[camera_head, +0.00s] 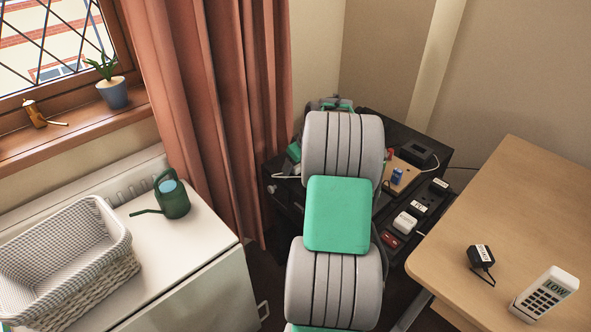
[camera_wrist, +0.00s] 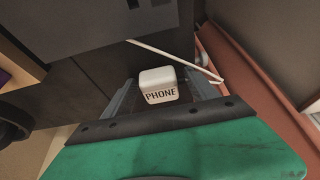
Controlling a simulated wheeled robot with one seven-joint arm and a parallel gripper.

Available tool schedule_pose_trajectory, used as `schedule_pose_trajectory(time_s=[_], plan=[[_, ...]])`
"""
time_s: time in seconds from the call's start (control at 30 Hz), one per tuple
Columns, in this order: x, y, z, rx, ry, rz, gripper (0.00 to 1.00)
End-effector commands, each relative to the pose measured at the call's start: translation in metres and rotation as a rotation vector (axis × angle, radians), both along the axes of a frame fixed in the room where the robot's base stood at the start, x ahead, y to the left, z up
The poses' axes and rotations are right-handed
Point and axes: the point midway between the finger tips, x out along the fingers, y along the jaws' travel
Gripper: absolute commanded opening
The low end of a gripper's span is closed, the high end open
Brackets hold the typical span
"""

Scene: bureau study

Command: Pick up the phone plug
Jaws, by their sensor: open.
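The phone plug (camera_wrist: 158,85) is a small white block with "PHONE" in black letters on the side towards the camera. In the wrist view it sits beyond the green edge of my gripper (camera_wrist: 163,98), between the two dark fingers. The fingers are open, and I cannot tell whether either one touches the plug. In the head view my arm covers my fingers, and I cannot make out the phone plug there.
A pale cable (camera_wrist: 175,56) runs behind the plug. In the head view, a white plug (camera_head: 405,222) and other plugs sit on the dark unit. A wooden desk (camera_head: 510,205) stands right, with a black adapter (camera_head: 481,257) and white handset (camera_head: 545,292). A curtain (camera_head: 210,110) hangs left.

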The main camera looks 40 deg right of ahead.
Motion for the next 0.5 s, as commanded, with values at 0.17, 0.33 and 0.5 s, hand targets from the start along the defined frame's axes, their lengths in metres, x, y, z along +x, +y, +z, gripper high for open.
schedule_pose_trajectory(time_s=[0.17,0.33,0.5], plan=[[0.0001,-0.0004,0.0014,-0.001,-0.001,0.0,0.66],[-0.0002,-0.0003,0.0014,-0.001,-0.001,-0.001,0.52],[-0.0001,-0.0002,0.0015,-0.001,-0.001,-0.001,0.38]])
